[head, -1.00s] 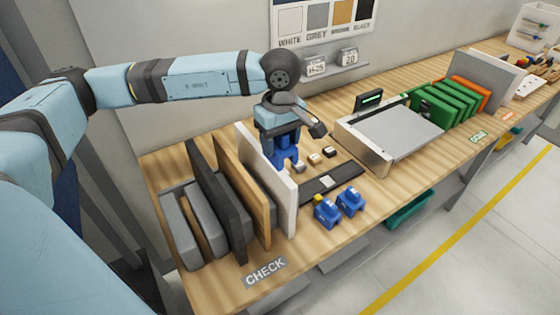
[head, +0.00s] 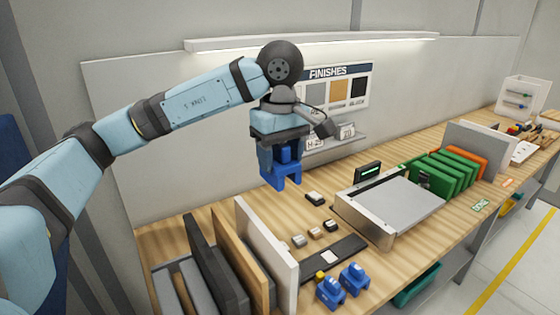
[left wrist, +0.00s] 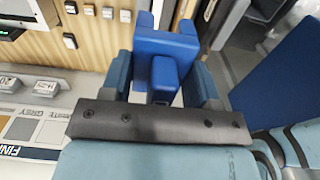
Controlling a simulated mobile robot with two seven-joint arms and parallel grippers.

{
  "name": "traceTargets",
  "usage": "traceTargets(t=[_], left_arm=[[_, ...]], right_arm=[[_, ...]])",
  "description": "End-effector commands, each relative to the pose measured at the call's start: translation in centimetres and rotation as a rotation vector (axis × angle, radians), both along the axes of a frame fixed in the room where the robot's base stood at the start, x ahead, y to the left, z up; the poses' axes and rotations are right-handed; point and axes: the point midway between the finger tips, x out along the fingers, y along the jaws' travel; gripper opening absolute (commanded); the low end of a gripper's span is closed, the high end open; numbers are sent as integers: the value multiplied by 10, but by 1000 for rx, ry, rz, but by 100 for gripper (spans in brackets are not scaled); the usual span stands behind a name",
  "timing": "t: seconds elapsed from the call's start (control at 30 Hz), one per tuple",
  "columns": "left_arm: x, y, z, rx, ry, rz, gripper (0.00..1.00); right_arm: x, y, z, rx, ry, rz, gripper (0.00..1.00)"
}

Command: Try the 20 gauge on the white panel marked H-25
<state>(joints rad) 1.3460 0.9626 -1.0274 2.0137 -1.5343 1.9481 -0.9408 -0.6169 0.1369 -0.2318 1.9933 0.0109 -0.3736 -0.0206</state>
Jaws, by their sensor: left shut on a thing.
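My left gripper (head: 279,152) is shut on a blue gauge (head: 281,176) and holds it in the air above the workbench, behind the white panel. The gauge's forked end points down. In the left wrist view the same blue gauge (left wrist: 166,45) sits between the fingers; no number on it can be read. The white panel (head: 266,241) stands upright at the right end of the row of panels, apart from the gauge. No H-25 mark shows on its visible face. Two more blue gauges (head: 330,292) (head: 353,279) stand on the bench front. My right gripper is not in view.
Wood-toned and dark panels (head: 231,252) stand left of the white one. Small blocks (head: 315,233) and a dark strip (head: 334,259) lie to its right. A grey-topped machine (head: 400,206) stands farther right.

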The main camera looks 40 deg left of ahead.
Motion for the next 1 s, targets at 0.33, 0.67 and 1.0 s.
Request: traceTargets(t=[0.33, 0.67, 1.0], left_arm=[[0, 0, 23, 0, -1, 0, 24], [0, 0, 43, 1, 0, 1, 24], [0, 0, 48, 0, 0, 0, 24]], right_arm=[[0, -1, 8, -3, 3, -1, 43], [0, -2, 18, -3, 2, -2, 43], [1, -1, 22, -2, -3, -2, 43]])
